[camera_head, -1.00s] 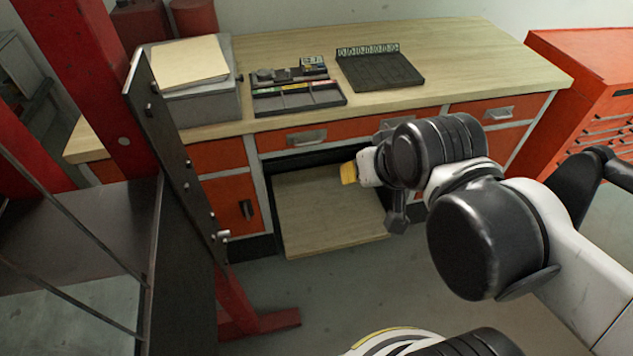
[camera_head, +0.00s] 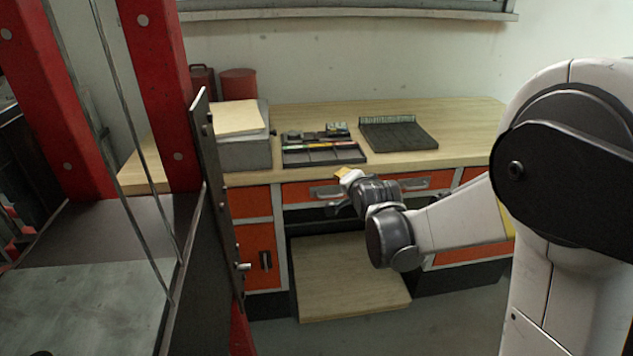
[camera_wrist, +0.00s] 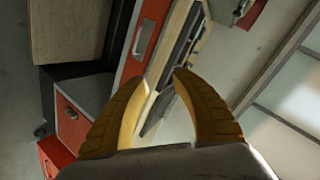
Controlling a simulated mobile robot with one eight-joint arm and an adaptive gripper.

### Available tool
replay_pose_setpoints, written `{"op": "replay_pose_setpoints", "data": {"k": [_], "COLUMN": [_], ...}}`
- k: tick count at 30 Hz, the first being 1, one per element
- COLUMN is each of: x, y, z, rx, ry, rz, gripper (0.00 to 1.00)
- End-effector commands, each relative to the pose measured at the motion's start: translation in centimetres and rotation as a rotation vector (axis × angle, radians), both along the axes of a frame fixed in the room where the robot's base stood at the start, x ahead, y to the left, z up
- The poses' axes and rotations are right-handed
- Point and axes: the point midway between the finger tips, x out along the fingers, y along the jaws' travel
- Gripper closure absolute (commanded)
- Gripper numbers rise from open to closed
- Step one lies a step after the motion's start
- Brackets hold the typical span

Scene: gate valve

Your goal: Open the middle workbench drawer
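The middle drawer (camera_head: 385,188) is the wide red front under the worktop, with two grey handles. It looks flush with the bench. Its left handle (camera_head: 325,191) is clear; the right handle (camera_head: 415,183) shows above my arm. My gripper (camera_head: 344,174) overlaps the drawer front just right of the left handle; I cannot tell whether it touches. In the wrist view my gripper's yellow fingers (camera_wrist: 163,82) stand apart with nothing between them. A red front with a grey handle (camera_wrist: 139,38), probably this drawer, lies beyond the left finger.
The wooden worktop (camera_head: 470,125) holds a grey box (camera_head: 245,153), a tool tray (camera_head: 325,158) and a dark tray (camera_head: 398,138). A low wooden shelf (camera_head: 350,290) juts out below the drawer. A red-framed press (camera_head: 165,90) stands close on the left.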

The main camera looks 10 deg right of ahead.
Motion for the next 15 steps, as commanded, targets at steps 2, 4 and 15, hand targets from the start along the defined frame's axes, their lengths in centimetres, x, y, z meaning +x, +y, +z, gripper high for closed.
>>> {"op": "replay_pose_setpoints", "data": {"k": [2, 4, 15], "x": [3.1, 5.2, 9.4], "y": [0.0, 0.0, 0.1], "z": [-3.4, -6.1, -16.5], "rx": [0.096, 0.187, 0.521], "ry": [-0.052, -0.099, -0.254], "rz": [-0.047, -0.086, -0.191], "gripper": [0.68, 0.68, 0.68]}}
